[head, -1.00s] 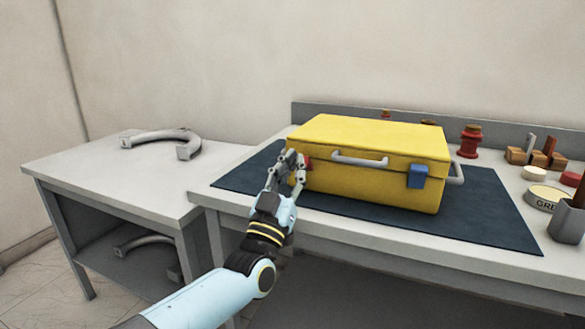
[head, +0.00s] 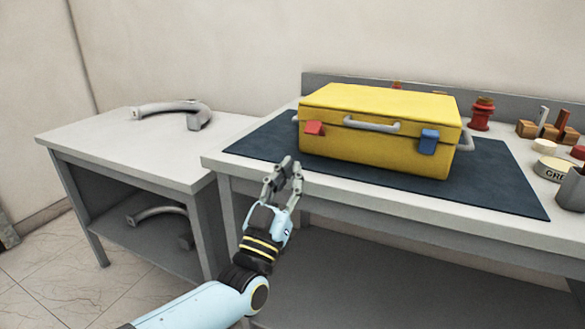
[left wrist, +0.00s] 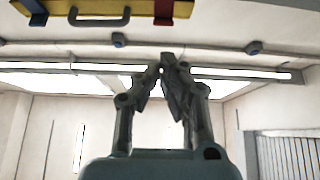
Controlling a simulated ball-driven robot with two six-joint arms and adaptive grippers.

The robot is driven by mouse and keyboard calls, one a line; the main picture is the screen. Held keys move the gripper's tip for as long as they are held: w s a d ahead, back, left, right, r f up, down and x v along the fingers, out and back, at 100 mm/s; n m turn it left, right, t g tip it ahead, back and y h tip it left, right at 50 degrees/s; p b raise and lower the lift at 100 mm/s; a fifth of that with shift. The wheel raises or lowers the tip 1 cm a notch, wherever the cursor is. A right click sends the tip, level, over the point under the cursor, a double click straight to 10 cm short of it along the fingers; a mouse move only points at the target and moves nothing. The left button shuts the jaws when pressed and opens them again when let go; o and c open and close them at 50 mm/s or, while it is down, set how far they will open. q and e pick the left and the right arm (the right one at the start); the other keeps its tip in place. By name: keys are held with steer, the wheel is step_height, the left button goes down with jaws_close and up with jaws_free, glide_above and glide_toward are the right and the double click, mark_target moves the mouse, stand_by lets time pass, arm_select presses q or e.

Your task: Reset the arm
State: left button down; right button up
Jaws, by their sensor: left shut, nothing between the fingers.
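My left gripper (head: 290,169) is in front of the table's front edge in the head view, left of and below the yellow case. It is clear of the case and holds nothing. In the left wrist view its fingertips (left wrist: 169,62) come together with nothing between them. The yellow case (head: 345,154) sits closed on the dark mat, with a grey front handle, a red latch (head: 313,128) at left and a blue latch (head: 428,142) at right. A strip of the case shows at the top of the left wrist view (left wrist: 40,21). My right gripper is not in view.
The dark mat (head: 500,195) covers much of the table (head: 400,214). A lower side table (head: 90,141) at left bears a curved grey part (head: 165,107); another lies on its shelf. Red bushings, wooden blocks and round tins crowd the right end.

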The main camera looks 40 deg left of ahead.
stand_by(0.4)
arm_select(q)
steer(key=s+d+f+m+g+h, duration=0.1)
steer(key=s+f+g, duration=0.35)
steer(key=f, duration=0.65)
steer(key=s+f+m+g+h, duration=0.1)
steer(key=s+f+g+h, duration=0.15)
steer(key=s+f, duration=0.65)
steer(key=s+d+f+m+g+h, duration=0.1)
steer(key=s+f+g, duration=0.25)
steer(key=f, duration=1.05)
steer(key=s+f+g, duration=0.4)
steer(key=s+f, duration=0.1)
steer(key=s, duration=0.5)
steer(key=s+f+g, duration=0.4)
steer(key=s+f, duration=0.2)
steer(key=s, duration=0.4)
steer(key=s+f+g, duration=0.4)
steer(key=s+f, duration=0.1)
steer(key=s, duration=0.4)
steer(key=shift+s+d+f+g, duration=0.15)
steer(key=shift+s+f+g, duration=0.15)
steer(key=shift+s+g, duration=0.1)
